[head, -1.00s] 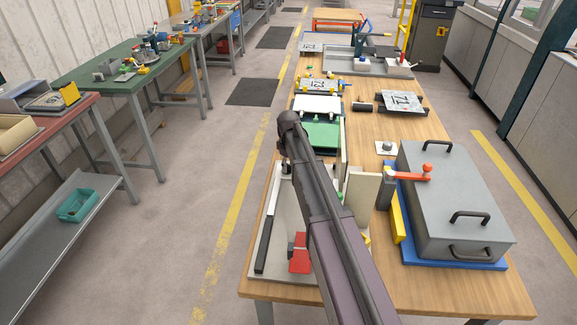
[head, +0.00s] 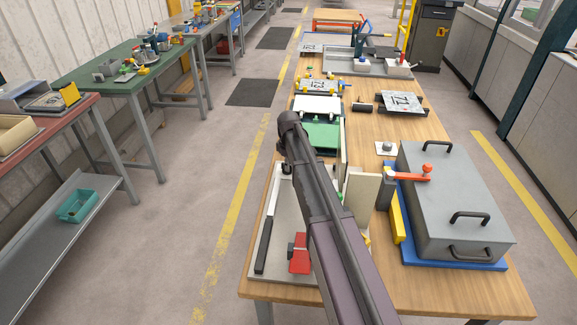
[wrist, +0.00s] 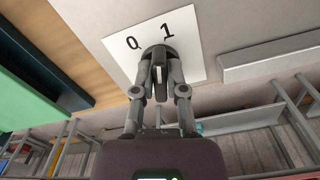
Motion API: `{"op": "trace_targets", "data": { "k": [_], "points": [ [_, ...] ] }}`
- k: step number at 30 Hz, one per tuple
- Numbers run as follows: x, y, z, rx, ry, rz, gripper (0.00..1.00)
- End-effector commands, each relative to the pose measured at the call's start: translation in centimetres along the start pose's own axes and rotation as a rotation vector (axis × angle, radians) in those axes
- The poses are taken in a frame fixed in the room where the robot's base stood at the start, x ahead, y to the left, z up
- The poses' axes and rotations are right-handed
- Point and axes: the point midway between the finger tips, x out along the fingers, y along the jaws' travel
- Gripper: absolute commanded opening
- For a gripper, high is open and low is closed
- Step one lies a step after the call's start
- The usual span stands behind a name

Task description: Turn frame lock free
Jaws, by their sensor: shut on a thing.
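My gripper (wrist: 158,72) is shut on a dark grey handle (wrist: 161,88), which I take to be the frame lock. In the wrist view the handle stands between the fingers in front of a white label (wrist: 190,52) marked 0 and 1. The 0 is left of the fingers and the 1 is above right. The fingers hide part of the handle and label, so its exact setting cannot be told. In the head view my gripper (head: 287,168) is at the upper left of a light grey base plate (head: 284,262), mostly hidden by my arm.
A red block (head: 299,258) and a dark bar (head: 262,255) are on the base plate. A green block (head: 321,137) is just beyond. A grey lidded box (head: 455,195) with a red lever (head: 405,173) stands to the right. The aisle to the left is clear.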

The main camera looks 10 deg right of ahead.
Motion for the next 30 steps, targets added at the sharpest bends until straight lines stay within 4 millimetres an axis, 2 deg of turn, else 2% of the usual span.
{"op": "trace_targets", "data": {
  "k": [18,30],
  "points": [
    [0.04,0.14,-0.02,-0.564,-0.001,-0.003,0.00],
    [0.04,0.19,-0.09,-0.803,-0.001,-0.004,0.00]
  ]
}}
